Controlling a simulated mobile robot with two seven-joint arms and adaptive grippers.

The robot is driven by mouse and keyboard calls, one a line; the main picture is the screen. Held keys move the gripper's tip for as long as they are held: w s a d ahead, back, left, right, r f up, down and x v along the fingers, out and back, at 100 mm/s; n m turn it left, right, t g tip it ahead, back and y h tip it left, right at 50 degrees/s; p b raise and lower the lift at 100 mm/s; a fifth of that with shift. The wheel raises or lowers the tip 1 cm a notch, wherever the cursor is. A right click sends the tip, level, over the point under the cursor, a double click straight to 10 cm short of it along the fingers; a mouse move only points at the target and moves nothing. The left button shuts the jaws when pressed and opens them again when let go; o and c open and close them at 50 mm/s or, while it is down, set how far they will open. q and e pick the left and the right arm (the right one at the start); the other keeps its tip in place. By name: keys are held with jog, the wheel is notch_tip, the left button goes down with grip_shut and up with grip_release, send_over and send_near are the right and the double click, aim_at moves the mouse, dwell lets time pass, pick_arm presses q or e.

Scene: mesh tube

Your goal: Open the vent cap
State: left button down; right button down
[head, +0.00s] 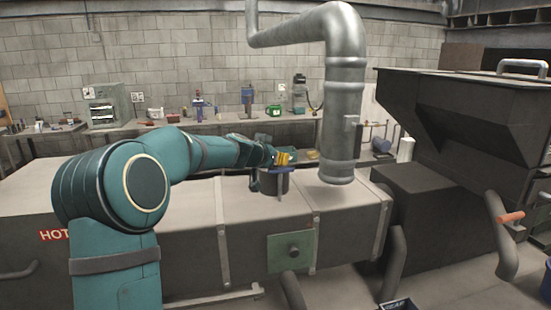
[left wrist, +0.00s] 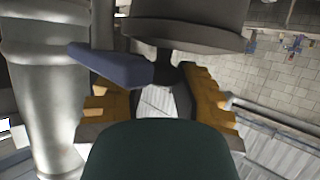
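The vent cap shows in the head view as a dark grey cylinder (head: 273,184) standing on the long metal duct, with a blue handle (head: 283,169) at its top. In the left wrist view, the grey cap (left wrist: 190,30) is at the top, upside down, with the blue handle (left wrist: 110,66) pointing left and a dark bracket beside it. My left gripper (head: 284,158) is right at the handle. In the left wrist view, its yellow-padded fingers (left wrist: 160,97) are spread apart, with nothing visibly clamped between them. Contact with the handle cannot be told. My right gripper is not in view.
A large vertical metal pipe (head: 344,110) stands close to the right of the cap. A dark hopper (head: 470,115) fills the right side. A workbench (head: 150,127) with tools runs along the back wall. The duct top (head: 190,205) left of the cap is clear.

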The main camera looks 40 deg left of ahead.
pick_arm(q)
jog(key=p, duration=0.1)
jog(key=r+g+p, duration=0.1)
jog(key=p, duration=0.1)
jog(key=h+p, duration=0.1)
jog(key=shift+w+a+r+n+p, duration=0.25)
jog(key=shift+w+n+p, duration=0.05)
jog(key=shift+p, duration=0.05)
jog(key=shift+w+a+r+g+p, duration=0.1)
jog(key=shift+a+r+g+p, duration=0.05)
jog(key=shift+g+p, duration=0.2)
jog(key=shift+w+a+r+n+g+h+p, duration=0.45)
jog(key=shift+a+r+n+g+h+p, duration=0.1)
jog(key=shift+n+g+h, duration=0.2)
jog(key=shift+w+a+r+n+g+h, duration=0.3)
jog(key=shift+w+a+n+g+h, duration=0.1)
jog(key=shift+a+g+h, duration=0.15)
jog(key=shift+g, duration=0.25)
